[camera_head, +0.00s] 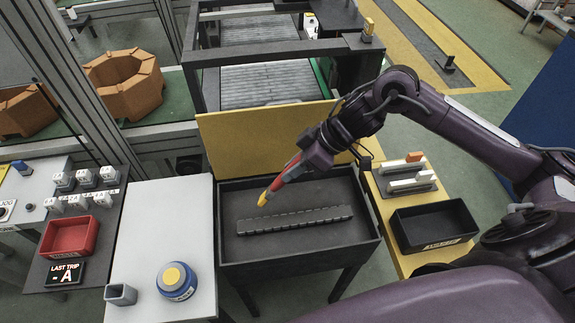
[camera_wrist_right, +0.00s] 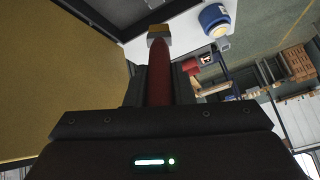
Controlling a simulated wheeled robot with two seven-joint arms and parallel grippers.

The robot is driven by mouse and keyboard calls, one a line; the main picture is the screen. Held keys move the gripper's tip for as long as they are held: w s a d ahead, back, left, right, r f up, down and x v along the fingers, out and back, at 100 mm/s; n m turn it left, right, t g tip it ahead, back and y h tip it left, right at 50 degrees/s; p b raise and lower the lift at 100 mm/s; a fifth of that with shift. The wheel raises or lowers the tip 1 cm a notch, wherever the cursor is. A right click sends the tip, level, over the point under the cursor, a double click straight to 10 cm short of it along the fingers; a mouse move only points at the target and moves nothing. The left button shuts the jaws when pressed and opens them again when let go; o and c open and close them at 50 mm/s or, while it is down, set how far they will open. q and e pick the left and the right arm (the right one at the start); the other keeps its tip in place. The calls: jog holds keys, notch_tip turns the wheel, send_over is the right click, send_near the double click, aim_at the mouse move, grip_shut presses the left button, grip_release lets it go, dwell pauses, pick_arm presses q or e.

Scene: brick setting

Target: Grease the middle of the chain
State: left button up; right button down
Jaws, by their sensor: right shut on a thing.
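The chain (camera_head: 295,220) is a dark row of links lying across the black tray table (camera_head: 350,185). My right gripper (camera_head: 302,166) is shut on a brush with a red handle (camera_head: 286,175) and a yellow end. The brush points down and left, its end over or at the left part of the chain; I cannot tell if it touches. In the right wrist view the red handle (camera_wrist_right: 159,75) juts from the jaws. A blue tin with a yellow top (camera_head: 177,280) stands on the white table. My left gripper is out of view.
A yellow panel (camera_head: 255,138) stands behind the tray table. At right are an empty black bin (camera_head: 433,225) and a rack of white blocks (camera_head: 410,178). At left are a red bin (camera_head: 68,238) and a lit "LAST TRIP - A" sign (camera_head: 65,275). A grey cup (camera_head: 121,294) stands near the tin.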

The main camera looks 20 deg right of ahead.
jog(key=shift+w+d, duration=0.1)
jog(key=shift+w, duration=0.05)
jog(key=shift+w+f+y, duration=0.1)
jog(key=shift+y, duration=0.2)
notch_tip(320, 180, down, 5)
jog(key=b, duration=0.5)
jog(key=shift+r, duration=0.2)
